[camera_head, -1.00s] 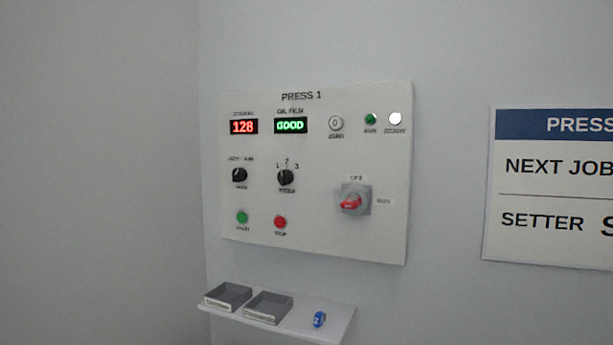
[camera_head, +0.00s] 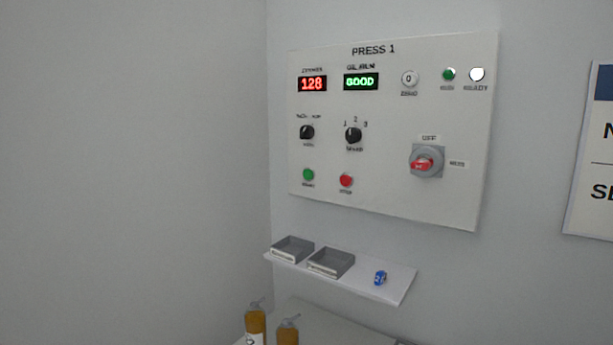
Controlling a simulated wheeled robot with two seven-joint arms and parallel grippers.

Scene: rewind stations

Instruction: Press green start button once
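The green start button (camera_head: 308,175) sits at the lower left of the white PRESS 1 panel (camera_head: 400,205) on the wall. The red stop button (camera_head: 346,181) is just to its right. Neither of my grippers is in view, and nothing touches the panel.
Two black selector knobs (camera_head: 353,135) and a red rotary switch (camera_head: 424,163) share the panel. Below it, a white shelf (camera_head: 395,288) holds two grey trays (camera_head: 331,262) and a blue item (camera_head: 380,278). Amber bottles (camera_head: 256,322) stand at the bottom, by a pale surface (camera_head: 335,325).

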